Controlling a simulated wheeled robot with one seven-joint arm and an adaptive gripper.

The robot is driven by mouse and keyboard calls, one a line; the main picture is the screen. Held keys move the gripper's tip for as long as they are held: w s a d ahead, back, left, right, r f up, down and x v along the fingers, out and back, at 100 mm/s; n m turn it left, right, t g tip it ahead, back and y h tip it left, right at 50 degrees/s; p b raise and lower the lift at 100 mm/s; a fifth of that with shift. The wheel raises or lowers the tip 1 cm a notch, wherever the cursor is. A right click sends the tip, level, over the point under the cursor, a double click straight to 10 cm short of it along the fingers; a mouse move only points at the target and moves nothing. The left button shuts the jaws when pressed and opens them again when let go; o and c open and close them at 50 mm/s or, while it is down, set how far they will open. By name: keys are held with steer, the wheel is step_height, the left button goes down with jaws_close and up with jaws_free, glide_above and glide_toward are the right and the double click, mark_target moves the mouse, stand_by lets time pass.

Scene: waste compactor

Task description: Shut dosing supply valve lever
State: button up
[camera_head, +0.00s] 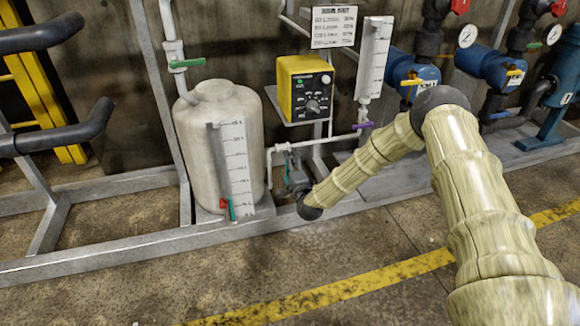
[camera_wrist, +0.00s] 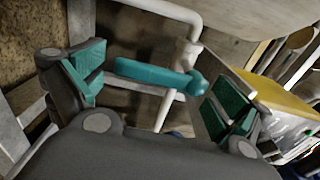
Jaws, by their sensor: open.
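A teal valve lever (camera_wrist: 150,73) shows in the wrist view, running from the left to its pivot on a white pipe fitting at the right. My gripper (camera_wrist: 155,90) is open, with its two teal-padded fingers on either side of the lever. The pads appear apart from it. In the head view my gripper (camera_head: 293,178) is low beside the white tank, under the white pipe (camera_head: 310,143), and partly hidden by my own arm. I cannot make out this lever clearly there.
The white tank (camera_head: 205,130) has a green lever (camera_head: 187,63) above and a red-and-teal valve (camera_head: 226,207) at its base. A yellow dosing box (camera_head: 290,85) and a purple lever (camera_head: 363,125) are near my arm. A metal frame rail (camera_head: 130,244) crosses in front; the floor before it is clear.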

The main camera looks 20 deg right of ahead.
steer(key=s, duration=1.2)
steer(key=shift+d, duration=0.2)
steer(key=s+a+f+n+g+y, duration=0.1)
steer(key=s+a+f+n+g, duration=0.35)
steer(key=s+f, duration=0.55)
steer(key=s+a+f+n+g+y, duration=0.1)
steer(key=s+a+f+n+g, duration=0.35)
steer(key=s+f, duration=0.55)
steer(key=s+d+n+g+h, duration=0.1)
steer(key=s+d+n+g, duration=0.2)
steer(key=s, duration=0.7)
steer(key=s+d+n+g+h, duration=0.1)
steer(key=s+d+n+g, duration=0.15)
steer(key=s, duration=0.75)
steer(key=s+d+n+g, duration=0.2)
steer(key=s+n+g, duration=0.1)
steer(key=s, duration=0.7)
step_height(320, 180, up, 36)
steer(key=s+p, duration=0.1)
steer(key=p, duration=3.5)
steer(key=shift+d+h, duration=0.3)
